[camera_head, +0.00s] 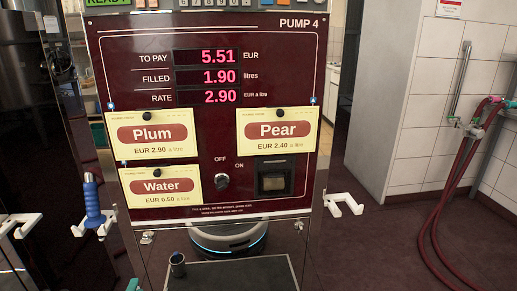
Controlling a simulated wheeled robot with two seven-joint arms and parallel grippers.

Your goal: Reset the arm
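Neither of my grippers nor my arms can be made out in the head view. Pump 4 (147,60) stands straight ahead with a dark red front panel. Yellow cards name Plum (152,133), Pear (278,129) and Water (160,186). A dark knob (222,182) sits between OFF and ON, beside a black square switch (273,178). A blue-handled nozzle (91,199) is upright at the left white holder (80,230). The right white holder (344,204) looks empty.
A small dark cup (178,264) stands on a dark tray (245,275) below the panel. Another white holder (20,222) is at the far left. A red hose (428,232) hangs by the tiled wall (425,105) at the right.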

